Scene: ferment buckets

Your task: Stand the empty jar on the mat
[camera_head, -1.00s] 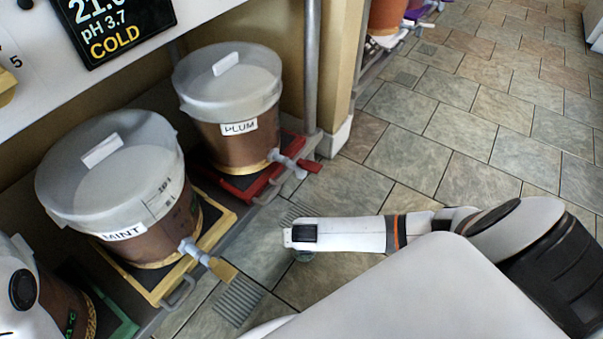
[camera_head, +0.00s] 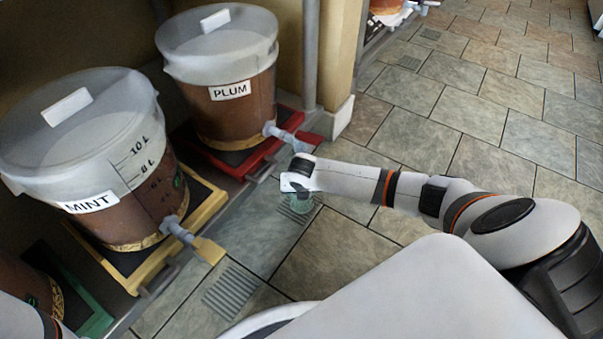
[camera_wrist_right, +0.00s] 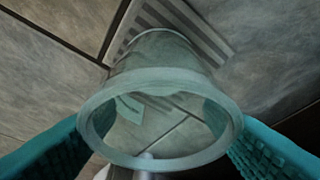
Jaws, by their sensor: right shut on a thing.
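The jar (camera_wrist_right: 160,62) is clear, greenish glass and looks empty, with its round rim toward the camera in the right wrist view. My right gripper (camera_wrist_right: 160,140) has teal fingers on both sides of the jar and is shut on it. In the head view the jar (camera_head: 299,203) shows partly below my right gripper (camera_head: 297,178), above the floor beside the plum bucket's tap. The wrist hides most of it there. I cannot make out a mat for certain in either view. My left gripper is out of view.
The plum bucket (camera_head: 222,115) stands on a red-framed stand, its tap (camera_head: 288,137) close to my right gripper. The mint bucket (camera_head: 140,205) stands on a yellow-framed stand (camera_head: 140,270), its tap (camera_head: 192,238) jutting out. Ribbed floor grates (camera_head: 232,292) lie in front. Tiled floor to the right is clear.

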